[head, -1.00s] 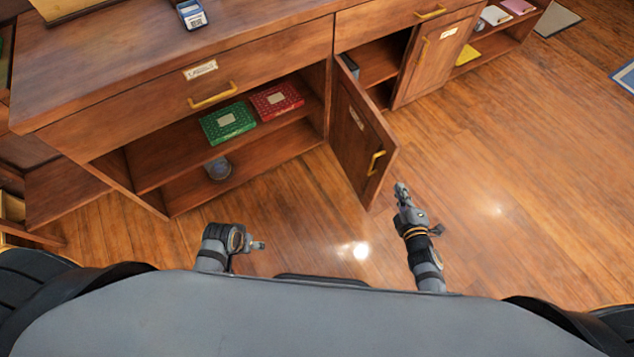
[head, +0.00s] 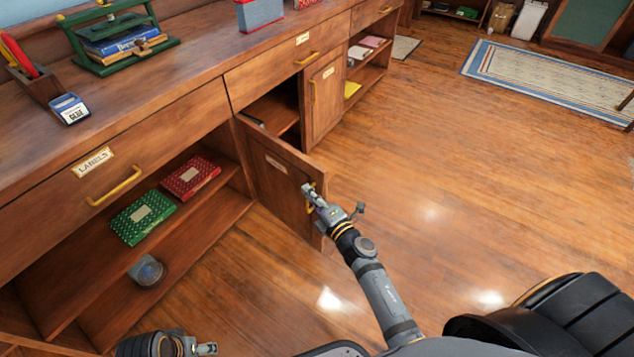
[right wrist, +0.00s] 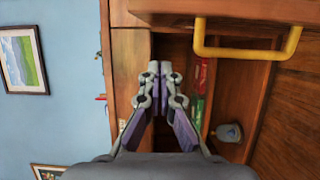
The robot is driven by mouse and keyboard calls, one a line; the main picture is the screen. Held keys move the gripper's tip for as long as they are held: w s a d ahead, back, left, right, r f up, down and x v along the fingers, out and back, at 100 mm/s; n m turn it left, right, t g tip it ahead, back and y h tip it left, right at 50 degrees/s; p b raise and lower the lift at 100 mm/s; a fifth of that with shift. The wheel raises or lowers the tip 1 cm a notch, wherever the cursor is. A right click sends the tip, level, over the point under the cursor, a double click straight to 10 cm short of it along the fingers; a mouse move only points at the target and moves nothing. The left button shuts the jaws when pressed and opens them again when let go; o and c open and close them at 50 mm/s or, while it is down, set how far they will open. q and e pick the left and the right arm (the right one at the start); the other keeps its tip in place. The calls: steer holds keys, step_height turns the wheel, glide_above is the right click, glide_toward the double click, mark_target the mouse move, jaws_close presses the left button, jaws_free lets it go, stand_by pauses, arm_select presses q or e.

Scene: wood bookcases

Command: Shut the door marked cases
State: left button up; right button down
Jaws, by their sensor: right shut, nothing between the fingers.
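A wooden door (head: 268,176) stands open, jutting out from the cabinet front between two open compartments. Its pale label (head: 277,164) is too small to read. A yellow handle (head: 309,206) sits near its outer edge. My right gripper (head: 307,188) is shut and empty, in front of the door's outer part by the handle; I cannot tell whether it touches. In the right wrist view my closed fingers (right wrist: 160,70) point toward the cabinet, with a yellow handle (right wrist: 246,54) nearby at upper right. My left gripper (head: 208,349) is low in the head view, far from the door; its jaws are unclear.
A green box (head: 142,218) and a red box (head: 190,178) lie on the shelf left of the door, with a round grey object (head: 147,271) below. Another labelled door (head: 326,97) stands farther right. The wooden floor (head: 430,160) to the right is clear.

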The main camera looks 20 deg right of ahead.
mark_target(317, 183)
steer(key=w+d, duration=0.1)
steer(key=w+d+b, duration=0.1)
steer(key=shift+w+d+f, duration=0.1)
steer(key=shift+w+d, duration=0.1)
steer(key=shift+d, duration=0.1)
steer(key=shift+w+d, duration=0.2)
steer(key=shift+d, duration=0.15)
